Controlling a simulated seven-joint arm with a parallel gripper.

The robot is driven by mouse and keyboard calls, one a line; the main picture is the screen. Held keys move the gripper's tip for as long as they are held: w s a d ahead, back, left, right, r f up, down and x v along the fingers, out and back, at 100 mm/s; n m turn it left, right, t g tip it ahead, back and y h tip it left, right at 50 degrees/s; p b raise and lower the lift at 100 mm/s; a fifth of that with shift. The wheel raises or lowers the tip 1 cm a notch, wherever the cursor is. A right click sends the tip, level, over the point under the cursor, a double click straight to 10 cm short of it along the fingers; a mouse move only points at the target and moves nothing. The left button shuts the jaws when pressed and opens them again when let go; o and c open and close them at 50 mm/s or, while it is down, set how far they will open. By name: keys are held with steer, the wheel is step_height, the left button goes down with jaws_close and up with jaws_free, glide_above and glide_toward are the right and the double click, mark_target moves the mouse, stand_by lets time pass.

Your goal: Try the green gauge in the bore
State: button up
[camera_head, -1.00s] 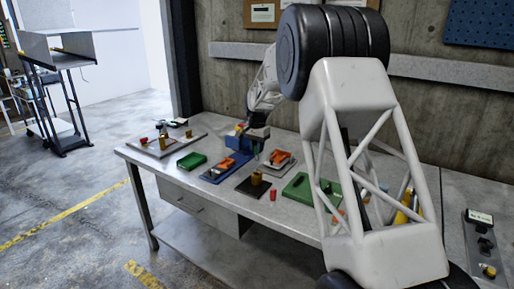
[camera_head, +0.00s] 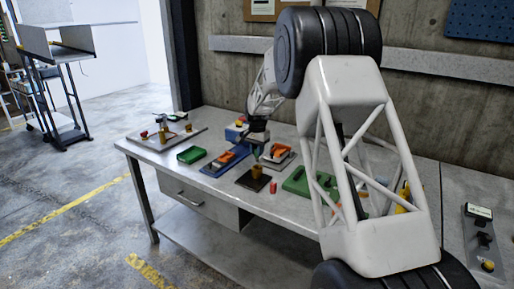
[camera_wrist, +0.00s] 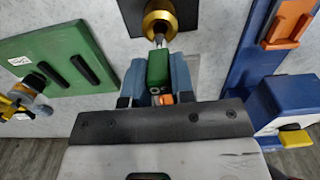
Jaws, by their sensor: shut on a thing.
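The green gauge (camera_wrist: 158,68) is held between my gripper's blue-grey fingers (camera_wrist: 158,82). Its bare metal pin points at the brass bore piece (camera_wrist: 160,22). The pin's end is at the mouth of the bore in the wrist view; I cannot tell whether it is inside. In the head view the brass piece (camera_head: 256,172) stands upright on a dark square plate (camera_head: 248,184). My gripper (camera_head: 257,147) is just above and behind it, with a bit of green showing below the fingers.
A green board (camera_head: 297,182) with dark slots lies to the right. A blue tray (camera_head: 217,169) with an orange part is to the left, with a green block (camera_head: 191,155) beyond. A small red piece (camera_head: 273,187) stands beside the dark plate. Bare tabletop lies in front.

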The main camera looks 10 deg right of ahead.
mark_target(257, 161)
steer(key=shift+f, duration=0.75)
steer(key=shift+f, duration=2)
stand_by(4.6)
steer(key=shift+r, duration=0.6)
